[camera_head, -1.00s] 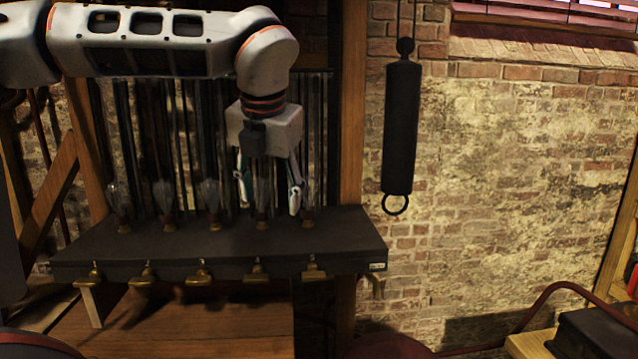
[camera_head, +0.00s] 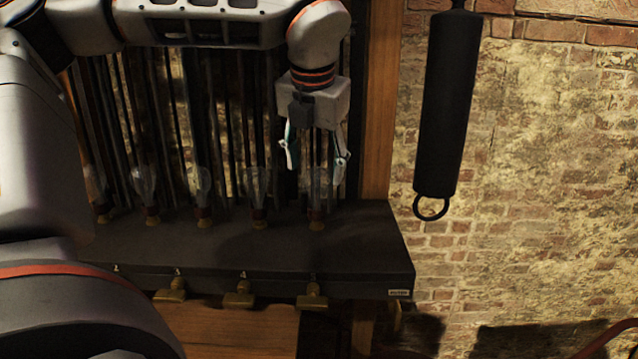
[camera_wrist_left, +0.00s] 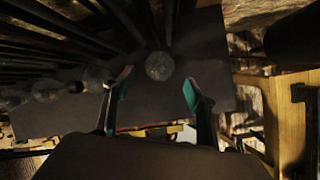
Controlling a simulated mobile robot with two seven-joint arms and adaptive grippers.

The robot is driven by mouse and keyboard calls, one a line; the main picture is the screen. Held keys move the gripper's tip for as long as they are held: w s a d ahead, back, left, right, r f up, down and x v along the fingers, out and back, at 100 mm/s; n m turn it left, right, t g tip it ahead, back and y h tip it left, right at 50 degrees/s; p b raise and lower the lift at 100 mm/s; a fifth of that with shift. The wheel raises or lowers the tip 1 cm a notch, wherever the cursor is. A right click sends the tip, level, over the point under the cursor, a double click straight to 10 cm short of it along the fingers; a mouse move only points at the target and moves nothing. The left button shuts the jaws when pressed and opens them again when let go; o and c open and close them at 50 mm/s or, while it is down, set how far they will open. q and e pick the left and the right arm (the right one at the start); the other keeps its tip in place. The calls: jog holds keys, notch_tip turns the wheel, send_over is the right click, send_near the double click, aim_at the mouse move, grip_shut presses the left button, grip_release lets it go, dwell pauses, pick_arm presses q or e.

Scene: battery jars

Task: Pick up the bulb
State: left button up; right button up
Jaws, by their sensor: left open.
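Several clear glass bulbs stand upright in brass sockets in a row on a dark bench. The rightmost bulb (camera_head: 318,188) is under my left gripper (camera_head: 317,162), which points down. Its two fingers are spread and empty, one on each side of that bulb in the picture; contact is not visible. In the left wrist view, a round bulb top (camera_wrist_left: 159,66) shows between the open fingers (camera_wrist_left: 156,86), slightly beyond the tips. The neighbouring bulb (camera_head: 258,184) stands just left of the left finger. My right gripper is out of view.
The dark bench (camera_head: 270,245) has brass knobs (camera_head: 312,297) along its front. Dark vertical rods and a wooden post (camera_head: 379,130) stand behind. A black cylinder with a ring (camera_head: 447,105) hangs on the right, before the brick wall. The bench's front top is clear.

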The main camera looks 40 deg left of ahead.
aim_at(316, 172)
pick_arm(q)
jog(key=shift+w+a+f, duration=0.1)
jog(key=shift+a+f, duration=0.05)
jog(key=shift+f, duration=0.3)
jog(key=x, duration=0.2)
jog(key=p+x, duration=0.1)
jog(key=x, duration=0.1)
jog(key=shift+w+a+r, duration=0.1)
jog(key=shift+w+a, duration=0.1)
jog(key=shift+w, duration=0.15)
jog(key=shift+w+a+f+p, duration=0.1)
jog(key=shift+a+f+p, duration=0.05)
jog(key=shift+f+p, duration=0.2)
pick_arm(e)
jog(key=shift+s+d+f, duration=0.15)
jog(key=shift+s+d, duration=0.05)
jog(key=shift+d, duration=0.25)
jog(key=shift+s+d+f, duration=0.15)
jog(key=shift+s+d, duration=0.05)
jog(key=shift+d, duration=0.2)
pick_arm(q)
jog(key=c, duration=1)
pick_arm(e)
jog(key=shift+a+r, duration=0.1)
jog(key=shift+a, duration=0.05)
